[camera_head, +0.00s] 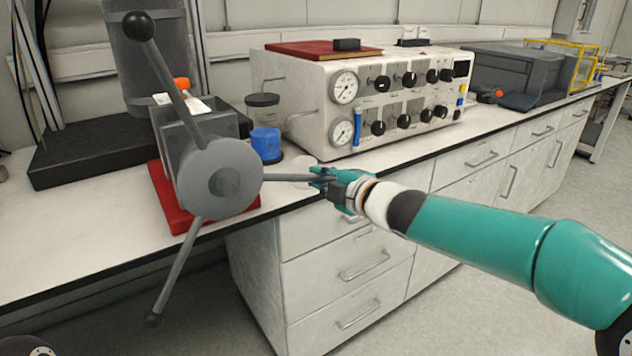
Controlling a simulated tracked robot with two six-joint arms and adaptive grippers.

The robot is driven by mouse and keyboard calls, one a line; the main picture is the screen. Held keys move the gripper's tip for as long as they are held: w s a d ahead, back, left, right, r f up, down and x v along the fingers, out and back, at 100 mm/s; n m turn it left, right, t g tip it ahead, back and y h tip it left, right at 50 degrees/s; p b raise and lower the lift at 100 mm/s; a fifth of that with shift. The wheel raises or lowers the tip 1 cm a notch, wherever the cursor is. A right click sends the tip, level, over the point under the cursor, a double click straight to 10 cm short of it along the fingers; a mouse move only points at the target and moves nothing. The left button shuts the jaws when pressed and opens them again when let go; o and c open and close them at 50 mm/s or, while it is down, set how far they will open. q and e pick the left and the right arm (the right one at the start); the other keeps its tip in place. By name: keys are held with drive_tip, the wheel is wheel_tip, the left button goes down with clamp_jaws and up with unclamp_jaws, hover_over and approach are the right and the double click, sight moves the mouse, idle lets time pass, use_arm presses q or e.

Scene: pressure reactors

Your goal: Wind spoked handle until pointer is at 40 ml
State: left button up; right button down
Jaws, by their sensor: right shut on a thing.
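The spoked handle (222,180) has a grey round hub and three spokes, and faces me at the left. One spoke points up and left to a black ball (138,26). One points down and left to a dark ball (153,320). The third points right, and its end is hidden in my right gripper (328,178). My right gripper is shut on that spoke near its end. My left gripper is not in view.
The handle's device stands on a red base (170,205) at the bench's front edge. White drawers (340,270) lie below; floor at lower right is clear.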

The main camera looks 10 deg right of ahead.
drive_tip(key=shift+s+a+r, duration=0.1)
drive_tip(key=c, duration=1.2)
unclamp_jaws()
drive_tip(key=shift+s+r, duration=0.1)
drive_tip(key=shift+s, duration=0.1)
drive_tip(key=shift+o, duration=0.3)
drive_tip(key=shift+w, duration=0.1)
drive_tip(key=v, duration=1.2)
drive_tip(key=shift+f, duration=0.2)
